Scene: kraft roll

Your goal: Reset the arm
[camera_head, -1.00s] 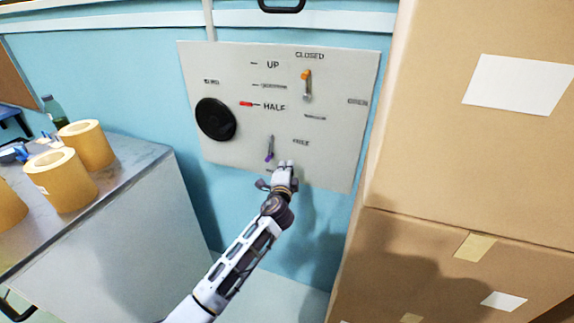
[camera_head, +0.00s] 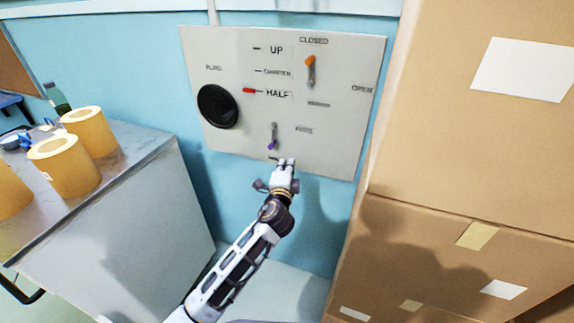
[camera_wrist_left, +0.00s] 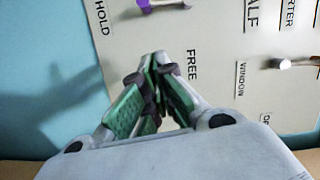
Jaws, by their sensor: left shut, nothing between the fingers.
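My left gripper (camera_head: 283,165) is shut and empty in front of the lower part of the grey wall panel (camera_head: 345,130). In the left wrist view my left gripper (camera_wrist_left: 157,62) has its fingertips together over the panel, near the word FREE. A purple-tipped lever (camera_head: 272,143) is just above and left of it, apart from the fingers; its purple tip also shows in the left wrist view (camera_wrist_left: 144,5). An orange-tipped lever (camera_head: 310,64) sits higher, under the word CLOSED. A red pointer (camera_head: 249,90) is at HALF. My right gripper is not in view.
A black round knob (camera_head: 218,106) is on the panel's left. Stacked cardboard boxes (camera_head: 440,130) stand close on the right. A metal-topped counter (camera_head: 130,160) with several tape rolls (camera_head: 88,132) is on the left.

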